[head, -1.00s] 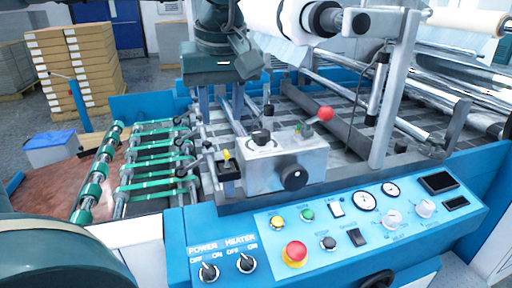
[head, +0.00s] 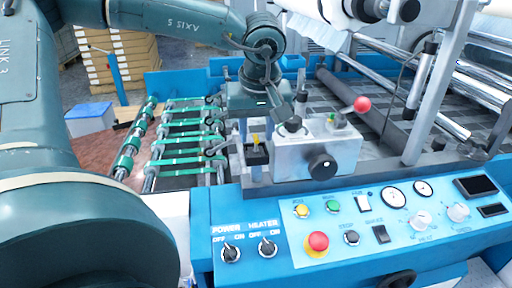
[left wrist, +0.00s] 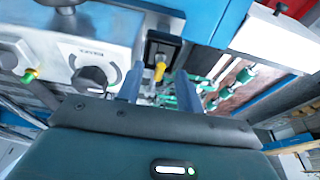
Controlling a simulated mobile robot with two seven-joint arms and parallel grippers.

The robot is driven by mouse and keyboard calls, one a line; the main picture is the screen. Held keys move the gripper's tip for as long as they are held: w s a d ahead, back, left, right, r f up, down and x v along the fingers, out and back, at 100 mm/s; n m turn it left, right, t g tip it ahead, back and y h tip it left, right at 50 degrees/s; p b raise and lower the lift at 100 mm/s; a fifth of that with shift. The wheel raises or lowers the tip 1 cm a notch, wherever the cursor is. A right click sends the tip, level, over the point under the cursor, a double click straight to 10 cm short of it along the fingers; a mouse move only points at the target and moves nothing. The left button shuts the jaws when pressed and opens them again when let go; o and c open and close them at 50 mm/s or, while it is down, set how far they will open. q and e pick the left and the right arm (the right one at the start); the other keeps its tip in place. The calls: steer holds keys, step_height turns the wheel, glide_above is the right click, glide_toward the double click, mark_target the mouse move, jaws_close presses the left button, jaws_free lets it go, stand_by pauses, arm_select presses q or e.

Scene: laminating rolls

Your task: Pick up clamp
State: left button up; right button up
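A small black block with a yellow upright piece (head: 256,154), which looks like the clamp, sits on the machine left of the silver control box. It also shows in the left wrist view, its yellow piece (left wrist: 160,72) above and between the finger tips. My left gripper (head: 238,130) points down just above and behind it. In the left wrist view the two blue-grey fingers of my left gripper (left wrist: 160,87) stand apart with nothing gripped between them. Whether they touch the block is not clear. My right gripper is not in view.
The silver box (head: 318,152) with a black knob stands close to the block's right. Green-banded rollers (head: 185,145) lie to the left. The blue control panel (head: 300,255) is in front. A red-ball lever (head: 361,104) rises behind the box.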

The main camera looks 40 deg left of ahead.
arm_select(q)
steer(key=shift+x, duration=1)
jaws_close()
